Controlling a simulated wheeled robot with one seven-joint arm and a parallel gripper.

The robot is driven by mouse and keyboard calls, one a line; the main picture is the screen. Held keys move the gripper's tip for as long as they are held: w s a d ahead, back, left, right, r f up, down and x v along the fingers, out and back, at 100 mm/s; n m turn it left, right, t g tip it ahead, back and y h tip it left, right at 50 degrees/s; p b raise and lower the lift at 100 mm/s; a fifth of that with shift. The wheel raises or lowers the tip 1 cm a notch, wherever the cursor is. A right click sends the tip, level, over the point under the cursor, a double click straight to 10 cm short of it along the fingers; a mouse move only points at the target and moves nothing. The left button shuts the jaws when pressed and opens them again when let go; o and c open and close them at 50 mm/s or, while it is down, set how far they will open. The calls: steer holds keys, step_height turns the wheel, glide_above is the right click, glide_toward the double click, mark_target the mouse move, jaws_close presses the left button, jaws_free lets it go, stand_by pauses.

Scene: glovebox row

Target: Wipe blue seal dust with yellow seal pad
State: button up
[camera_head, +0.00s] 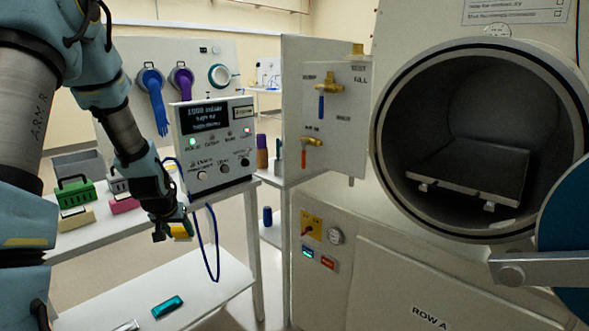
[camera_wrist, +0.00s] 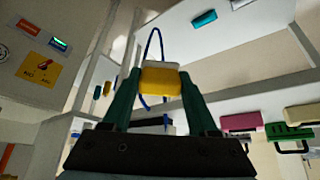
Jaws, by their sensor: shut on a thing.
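The yellow seal pad (camera_head: 181,231) is held in my gripper (camera_head: 168,226), in front of the bench and below the control box. In the wrist view, the pad (camera_wrist: 161,82) sits between the two dark green fingers of my gripper (camera_wrist: 162,85), which touch its sides; a pale strip shows along its top edge. The pad is in the air, apart from any surface I can make out. The round chamber (camera_head: 450,125) at the right is open, with a grey tray (camera_head: 470,170) inside. I cannot make out any blue seal dust in either view.
The chamber's open blue door (camera_head: 565,230) stands at the far right. A panel with valves (camera_head: 325,110) juts out between bench and chamber. The control box (camera_head: 213,143) has a blue cable hanging near my gripper. A teal item (camera_head: 167,306) lies on the low white table (camera_head: 215,280).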

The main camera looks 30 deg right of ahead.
steer(key=s+d+r+m+t+h+b, duration=0.1)
steer(key=d+r+m+h, duration=0.1)
steer(key=d, duration=0.5)
steer(key=s+d+r+m+t+h+b, duration=0.1)
steer(key=d+r+h, duration=0.15)
steer(key=d, duration=0.55)
steer(key=s+d+r+m+g+h+b, duration=0.1)
steer(key=s+d+r+m+h, duration=0.3)
steer(key=s+d+r, duration=0.55)
steer(key=s+d+r+m+g+h+b, duration=0.25)
steer(key=s+d+r+h, duration=0.35)
steer(key=s+d, duration=0.5)
steer(key=p+x, duration=0.2)
steer(key=x, duration=0.5)
steer(key=shift+w+t, duration=0.3)
steer(key=shift+t, duration=0.05)
steer(key=shift+r+x, duration=0.2)
steer(key=shift+x, duration=0.95)
